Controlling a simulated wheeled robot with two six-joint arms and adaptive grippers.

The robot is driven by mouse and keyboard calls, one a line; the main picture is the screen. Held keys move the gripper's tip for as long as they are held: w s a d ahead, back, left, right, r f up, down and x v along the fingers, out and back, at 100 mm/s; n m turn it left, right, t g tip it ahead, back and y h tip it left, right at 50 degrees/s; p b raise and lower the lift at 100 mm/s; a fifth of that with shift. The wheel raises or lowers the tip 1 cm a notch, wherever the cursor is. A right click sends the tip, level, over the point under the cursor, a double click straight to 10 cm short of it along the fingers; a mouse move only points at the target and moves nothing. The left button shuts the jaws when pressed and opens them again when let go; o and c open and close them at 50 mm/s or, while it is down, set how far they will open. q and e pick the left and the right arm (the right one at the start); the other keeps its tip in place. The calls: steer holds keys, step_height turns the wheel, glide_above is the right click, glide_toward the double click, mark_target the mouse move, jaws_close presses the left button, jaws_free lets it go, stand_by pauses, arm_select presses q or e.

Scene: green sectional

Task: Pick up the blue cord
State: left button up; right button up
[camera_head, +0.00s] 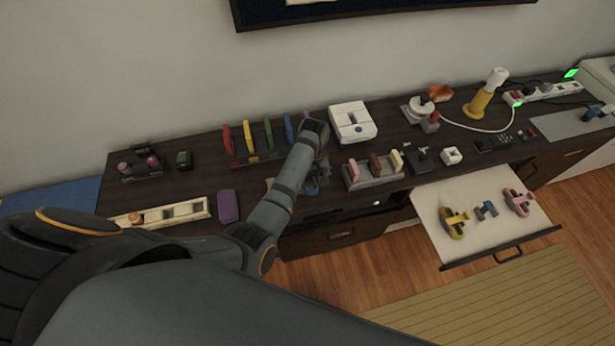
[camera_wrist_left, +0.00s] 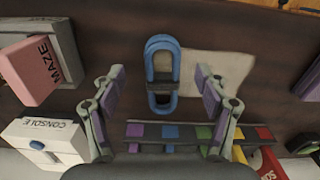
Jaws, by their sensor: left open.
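The blue cord (camera_wrist_left: 161,58) is bundled into a long loop with a dark band around its middle. In the head view a bit of the blue cord (camera_head: 312,187) shows beside my left arm, which hides most of the area. My left gripper (camera_wrist_left: 163,80) is open, with its purple-padded fingers on either side of the cord and apart from it. In the head view the gripper's fingers are mostly hidden by the arm. My right gripper is not in view.
A rack of coloured cases (camera_head: 258,158) stands behind my left arm. The white console box (camera_head: 352,122) and a holder with the pink Maze case (camera_head: 354,166) are to its right.

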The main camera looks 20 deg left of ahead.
mark_target(311, 186)
arm_select(q)
steer(key=f, duration=0.3)
steer(key=shift+s+a+f, duration=0.2)
steer(key=shift+f, duration=0.15)
steer(key=shift+w+f, duration=0.1)
steer(key=shift+f, duration=0.05)
steer(key=shift+c, duration=0.3)
steer(key=c, duration=1.2)
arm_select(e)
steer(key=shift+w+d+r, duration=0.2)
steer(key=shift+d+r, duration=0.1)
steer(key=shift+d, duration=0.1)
